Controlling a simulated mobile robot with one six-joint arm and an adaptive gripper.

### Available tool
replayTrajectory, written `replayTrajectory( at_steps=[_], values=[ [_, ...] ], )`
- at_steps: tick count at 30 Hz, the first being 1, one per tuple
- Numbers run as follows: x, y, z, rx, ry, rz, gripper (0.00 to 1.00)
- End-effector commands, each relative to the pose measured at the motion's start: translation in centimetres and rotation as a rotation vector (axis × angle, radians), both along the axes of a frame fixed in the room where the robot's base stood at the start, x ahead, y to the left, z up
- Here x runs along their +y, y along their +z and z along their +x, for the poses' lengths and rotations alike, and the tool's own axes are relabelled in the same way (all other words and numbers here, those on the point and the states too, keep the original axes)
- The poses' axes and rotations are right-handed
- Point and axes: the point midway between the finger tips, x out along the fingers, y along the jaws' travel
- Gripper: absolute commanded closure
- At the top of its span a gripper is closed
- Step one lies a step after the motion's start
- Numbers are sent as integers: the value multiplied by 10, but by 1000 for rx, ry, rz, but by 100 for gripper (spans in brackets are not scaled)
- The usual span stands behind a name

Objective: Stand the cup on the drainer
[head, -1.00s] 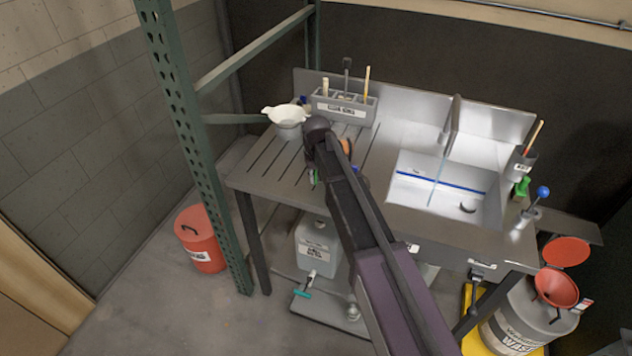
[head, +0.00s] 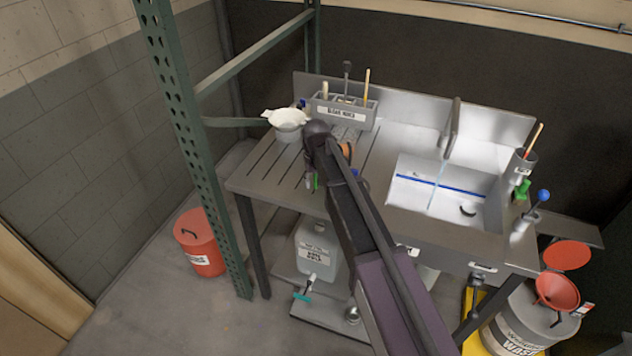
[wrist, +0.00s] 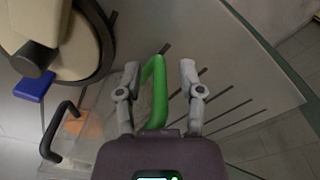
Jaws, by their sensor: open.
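In the wrist view, my gripper (wrist: 159,92) is open, its two fingers apart on either side of a green handle (wrist: 155,92). The handle is a loop and seems to belong to a clear cup, whose body I cannot make out well; whether it stands or lies I cannot tell. In the head view my arm hides most of it; a bit of green (head: 316,182) shows beside the gripper's fingers. The drainer (head: 262,178) is the slotted steel top left of the sink; its slots also show in the wrist view (wrist: 235,85).
A cream vessel (head: 288,122) stands at the drainer's back left. A grey rack (head: 343,112) with tools stands behind. A black handle (wrist: 58,132), a blue piece (wrist: 33,90) and an orange patch (wrist: 80,124) lie left of my gripper. The sink (head: 445,190) is right; a green post (head: 190,130) rises left.

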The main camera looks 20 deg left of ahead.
Motion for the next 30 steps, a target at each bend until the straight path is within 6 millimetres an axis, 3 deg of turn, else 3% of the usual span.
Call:
replayTrajectory(
  at_steps=[11,30],
  values=[
    [0,16,0,0,0,0,51],
    [-1,68,-2,0,0,0,51]
  ],
)
